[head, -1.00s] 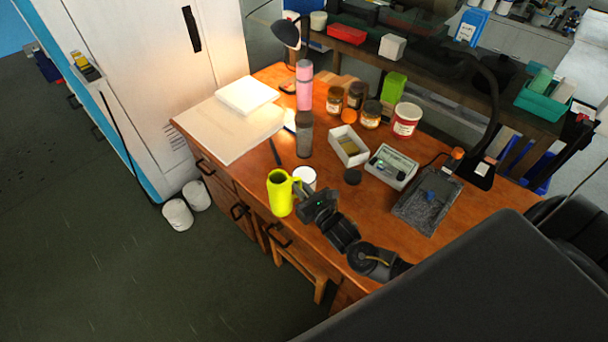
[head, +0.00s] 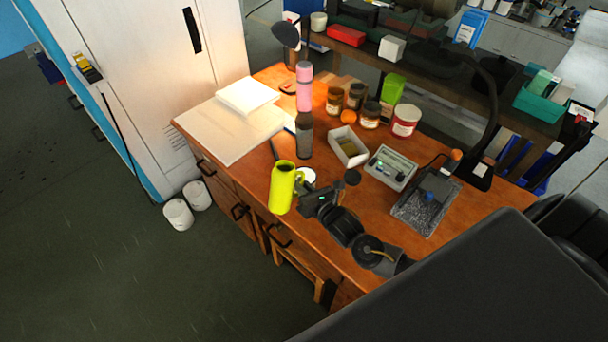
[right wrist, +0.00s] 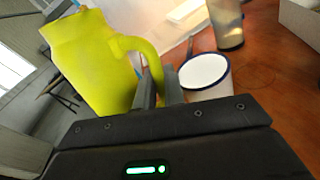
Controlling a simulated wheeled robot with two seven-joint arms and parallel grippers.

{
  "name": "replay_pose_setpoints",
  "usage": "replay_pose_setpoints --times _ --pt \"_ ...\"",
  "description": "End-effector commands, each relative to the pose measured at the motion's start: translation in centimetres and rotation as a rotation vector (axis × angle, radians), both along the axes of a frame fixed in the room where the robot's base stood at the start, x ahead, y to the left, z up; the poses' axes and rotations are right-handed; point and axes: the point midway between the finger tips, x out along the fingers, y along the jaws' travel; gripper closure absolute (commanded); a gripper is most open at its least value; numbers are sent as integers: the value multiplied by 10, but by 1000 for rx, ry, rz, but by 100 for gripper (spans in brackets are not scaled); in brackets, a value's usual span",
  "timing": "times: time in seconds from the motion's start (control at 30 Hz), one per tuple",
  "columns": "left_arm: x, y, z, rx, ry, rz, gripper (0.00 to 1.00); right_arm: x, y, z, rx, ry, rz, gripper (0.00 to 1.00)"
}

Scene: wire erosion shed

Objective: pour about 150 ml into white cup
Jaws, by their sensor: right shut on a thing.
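A yellow jug (head: 282,190) stands out near the front edge of the desk, close to the white cup. My right gripper (head: 304,192) is shut on its handle. In the right wrist view the jug (right wrist: 88,62) is left of the jaws (right wrist: 160,88), and its handle runs to them. The white cup (head: 307,175) is partly hidden behind the jug and gripper. In the right wrist view the cup (right wrist: 205,75) is upright, dark-rimmed and just right of the jaws; its visible inside is white. No stream of liquid shows. My left gripper is out of view.
A grey and pink bottle (head: 304,110) stands behind the cup. A white open box (head: 347,152), a meter (head: 390,165) and a dark lid (head: 352,177) are to the right. Several jars stand at the back. White papers (head: 228,130) cover the desk's left side.

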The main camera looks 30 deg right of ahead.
Motion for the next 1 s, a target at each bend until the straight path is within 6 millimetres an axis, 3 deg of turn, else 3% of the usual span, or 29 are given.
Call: replay_pose_setpoints --times 0.1,0.33,0.77,1.0 --pt "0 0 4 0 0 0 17 1 -1 7 68 31 0 100" --pt "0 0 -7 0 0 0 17 3 -4 -5 200 97 -1 100" --pt "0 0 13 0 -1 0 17 1 0 11 452 223 3 100" --pt "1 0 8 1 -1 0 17 -4 9 -2 588 293 2 100"
